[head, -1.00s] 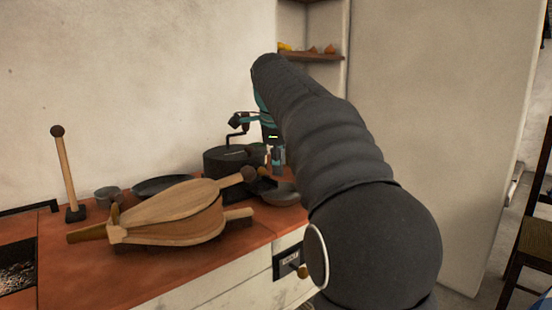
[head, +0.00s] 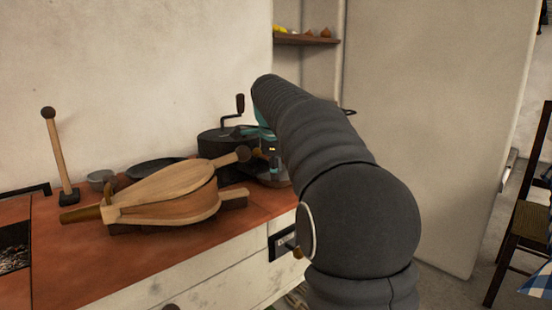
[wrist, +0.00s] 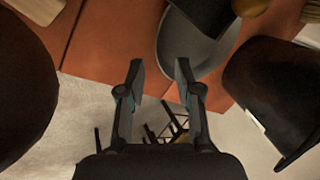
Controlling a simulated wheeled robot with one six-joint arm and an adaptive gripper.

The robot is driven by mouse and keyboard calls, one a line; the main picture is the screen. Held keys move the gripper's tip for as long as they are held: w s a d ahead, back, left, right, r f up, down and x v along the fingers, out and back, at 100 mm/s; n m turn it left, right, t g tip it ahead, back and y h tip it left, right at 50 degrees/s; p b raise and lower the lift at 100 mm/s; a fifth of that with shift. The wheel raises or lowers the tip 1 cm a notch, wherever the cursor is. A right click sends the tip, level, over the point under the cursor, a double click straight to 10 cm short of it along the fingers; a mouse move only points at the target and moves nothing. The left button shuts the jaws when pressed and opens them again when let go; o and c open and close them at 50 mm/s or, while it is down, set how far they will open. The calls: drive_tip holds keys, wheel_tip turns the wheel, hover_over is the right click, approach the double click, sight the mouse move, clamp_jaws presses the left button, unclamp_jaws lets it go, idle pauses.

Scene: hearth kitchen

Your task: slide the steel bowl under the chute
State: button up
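The steel bowl (wrist: 176,42) is a grey round dish near the counter edge in the wrist view. A dark flat piece, probably the chute (wrist: 205,10), covers part of it from above. Whether the bowl lies fully beneath it cannot be told. My gripper (wrist: 159,70) is open, with nothing visible between its fingers. Its right fingertip shows close to the bowl's near rim; contact cannot be judged. In the head view the dark drum-shaped mill (head: 214,143) with a crank (head: 240,105) stands at the back. My arm hides most of the bowl and gripper there.
Wooden bellows (head: 165,203) lie on the red counter (head: 85,262), left of the mill. A dark pan (head: 155,167), a small grey cup (head: 99,178) and an upright wooden-handled tool (head: 60,160) are behind. A chair (head: 530,220) stands right. Floor (wrist: 80,120) shows beyond the counter edge.

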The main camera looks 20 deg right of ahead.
sight(277, 185)
drive_tip(key=shift+b+x, duration=0.3)
drive_tip(key=shift+x, duration=1.95)
clamp_jaws()
